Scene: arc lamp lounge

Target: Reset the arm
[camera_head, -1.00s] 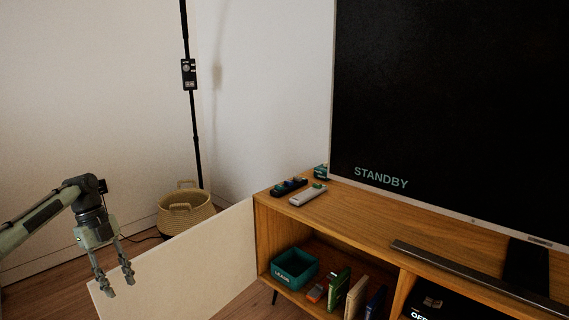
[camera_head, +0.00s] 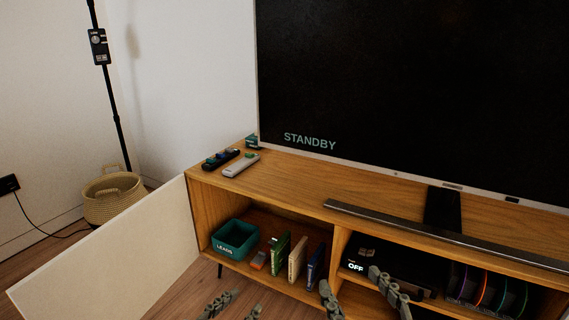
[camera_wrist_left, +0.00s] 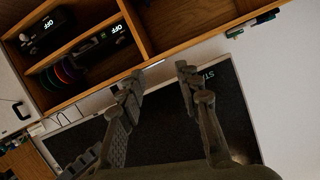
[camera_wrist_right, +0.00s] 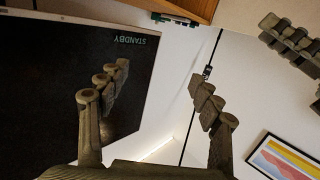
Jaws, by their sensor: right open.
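My left gripper (camera_head: 234,309) shows at the bottom edge of the head view, its fingers apart with nothing between them. In the left wrist view its fingertips (camera_wrist_left: 160,78) are also apart and empty. My right gripper (camera_head: 360,285) is at the bottom of the head view, to the right of the left one, in front of the cabinet. Its fingers are spread and empty, as the right wrist view (camera_wrist_right: 160,82) also shows. Most of both arms is outside the head view.
A wooden TV cabinet (camera_head: 300,185) holds a teal bin (camera_head: 235,239), several books and a black device. A grey remote (camera_head: 241,165) and a dark tray lie on top, beside a large screen (camera_head: 420,90). An open white door (camera_head: 110,255), woven basket (camera_head: 113,198) and lamp pole stand left.

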